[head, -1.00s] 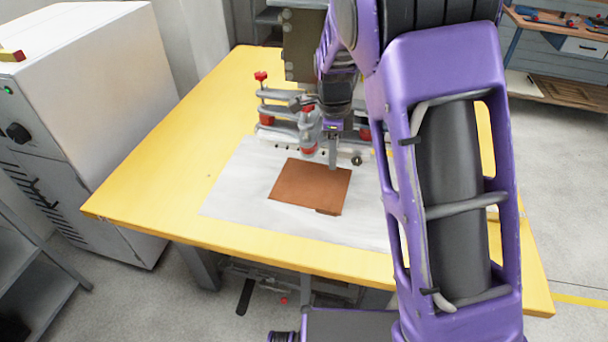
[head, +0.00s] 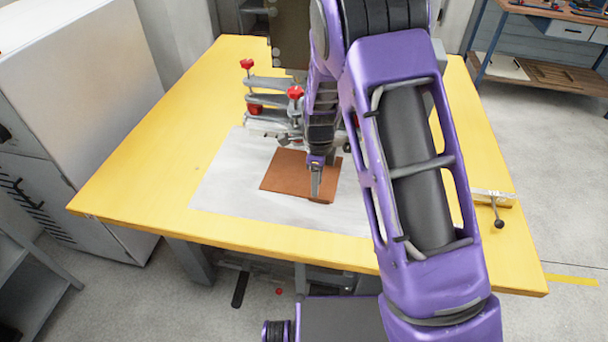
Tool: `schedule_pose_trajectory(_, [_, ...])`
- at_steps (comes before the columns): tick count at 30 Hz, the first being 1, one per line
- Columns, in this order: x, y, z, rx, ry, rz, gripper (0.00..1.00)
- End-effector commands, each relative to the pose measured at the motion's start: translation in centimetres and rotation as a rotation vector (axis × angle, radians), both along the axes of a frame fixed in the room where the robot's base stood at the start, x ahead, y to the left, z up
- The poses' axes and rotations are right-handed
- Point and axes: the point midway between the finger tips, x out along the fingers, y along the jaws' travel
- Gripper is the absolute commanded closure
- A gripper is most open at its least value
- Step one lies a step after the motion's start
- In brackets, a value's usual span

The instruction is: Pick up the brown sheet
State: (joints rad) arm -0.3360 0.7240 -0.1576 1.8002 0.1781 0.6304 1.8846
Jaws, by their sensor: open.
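The brown sheet (head: 287,173) lies flat on a white-grey plate (head: 225,187) on the yellow table (head: 150,180). A small tab sticks out at its near right edge. My gripper (head: 316,196) points down over the right part of the sheet, near that tab. It is open, with nothing seen between its fingers. The fingers overlap in this view, and I cannot tell whether the tips touch the sheet. My gripper and wrist hide part of the sheet's right side.
Grey clamps with red knobs (head: 247,64) stand just behind the sheet. A dark machine column (head: 289,38) rises behind them. A white cabinet (head: 90,75) stands at the left. The table's left side is clear.

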Motion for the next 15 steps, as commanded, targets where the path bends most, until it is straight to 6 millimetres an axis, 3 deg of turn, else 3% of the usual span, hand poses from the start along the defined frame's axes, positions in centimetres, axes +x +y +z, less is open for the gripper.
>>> schedule_pose_trajectory(7, [-0.6, 0.1, -3.8, -0.001, 0.003, 0.000, 0.59])
schedule_pose_trajectory(15, [-0.5, 0.2, -4.8, 0.000, 0.000, 0.001, 0.59])
